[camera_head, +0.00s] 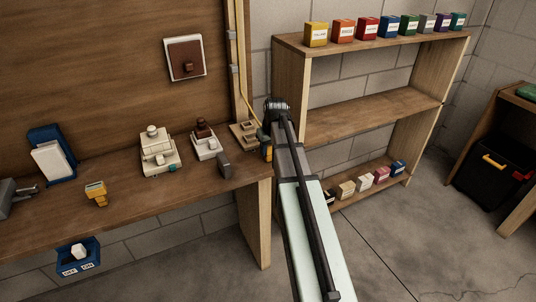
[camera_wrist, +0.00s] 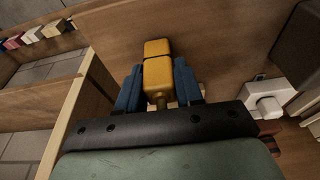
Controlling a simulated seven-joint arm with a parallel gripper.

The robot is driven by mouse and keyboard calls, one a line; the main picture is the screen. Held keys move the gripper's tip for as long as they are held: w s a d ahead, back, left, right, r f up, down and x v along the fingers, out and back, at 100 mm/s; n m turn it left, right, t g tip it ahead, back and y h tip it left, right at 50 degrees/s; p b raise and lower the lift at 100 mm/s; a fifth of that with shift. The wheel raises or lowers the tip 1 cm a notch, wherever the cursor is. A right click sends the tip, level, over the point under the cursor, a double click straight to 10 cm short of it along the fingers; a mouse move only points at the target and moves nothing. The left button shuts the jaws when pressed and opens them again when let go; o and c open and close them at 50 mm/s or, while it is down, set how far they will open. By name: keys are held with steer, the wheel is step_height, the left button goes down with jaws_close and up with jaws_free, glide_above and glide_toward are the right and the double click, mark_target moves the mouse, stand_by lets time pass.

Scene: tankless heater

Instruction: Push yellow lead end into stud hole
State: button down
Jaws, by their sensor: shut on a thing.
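In the wrist view, the yellow lead end (camera_wrist: 158,72) is a blocky yellow piece in two sections, standing between the two blue fingers of my gripper (camera_wrist: 159,88). The fingers are shut on it, one on each side. A wooden surface lies beyond its tip; I cannot tell whether they touch. In the head view, a thin yellow lead (camera_head: 243,88) runs down the wooden stud (camera_head: 233,45) to my gripper (camera_head: 266,150) at the bench's right end, mostly hidden by my arm. I cannot make out the stud hole in either view.
A light wooden block (camera_head: 243,131), a grey block (camera_head: 224,165) and white fittings (camera_head: 158,152) stand left of my gripper on the bench (camera_head: 130,208). A shelf unit (camera_head: 375,122) with coloured boxes stands to the right. Floor beyond my arm is clear.

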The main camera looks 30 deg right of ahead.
steer(key=shift+v, duration=0.8)
steer(key=shift+w+r, duration=0.2)
steer(key=shift+r, duration=2.25)
glide_toward(247, 111)
steer(key=s+a+r, duration=0.2)
steer(key=s, duration=0.1)
steer(key=shift+a, duration=0.15)
steer(key=shift+s+f, duration=0.1)
steer(key=shift+s+x, duration=0.2)
steer(key=shift+x, duration=0.55)
steer(key=shift+s+x, duration=0.15)
steer(key=shift+x, duration=0.6)
steer(key=shift+s+x, duration=0.2)
steer(key=shift+x, duration=0.6)
steer(key=shift+f, duration=0.3)
steer(key=shift+s+x, duration=0.2)
steer(key=shift+x, duration=0.55)
steer(key=shift+s+x, duration=0.15)
steer(key=shift+x, duration=0.55)
